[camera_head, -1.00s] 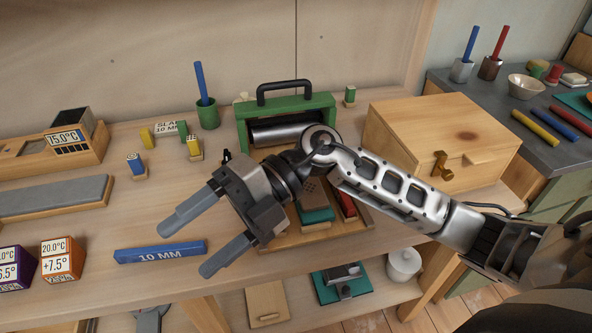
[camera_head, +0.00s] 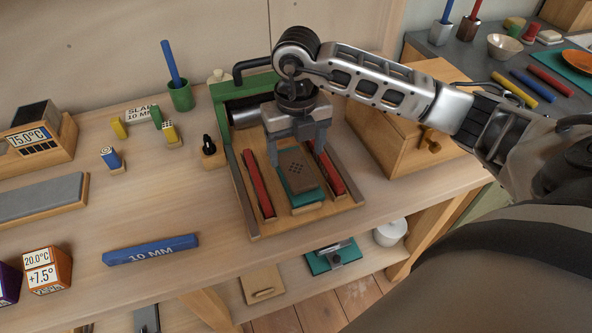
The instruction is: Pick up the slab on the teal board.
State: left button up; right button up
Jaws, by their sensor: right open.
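A brown slab (camera_head: 299,170) with a cluster of small dark holes lies on a teal board (camera_head: 307,198) in a wooden tray (camera_head: 253,226). My right gripper (camera_head: 298,158) is open and points down over the far end of the slab, one finger to each side. It holds nothing, and I cannot tell whether the fingers touch the slab. My left gripper is not in view.
Red bars (camera_head: 258,184) flank the board in the tray. A green frame with a black handle and metal roller (camera_head: 243,115) stands behind, a wooden box (camera_head: 386,138) to the right. A blue 10 MM bar (camera_head: 151,250) lies left on the clear front bench.

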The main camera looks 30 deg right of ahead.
aim_at(296, 168)
jog(key=shift+w+d+f+p, duration=0.15)
jog(key=shift+f+p, duration=0.1)
jog(key=shift+f, duration=1.35)
jog(key=shift+w+a+f+p, duration=0.1)
jog(key=shift+f+p, duration=0.15)
jog(key=shift+f, duration=1.3)
jog(key=c, duration=1)
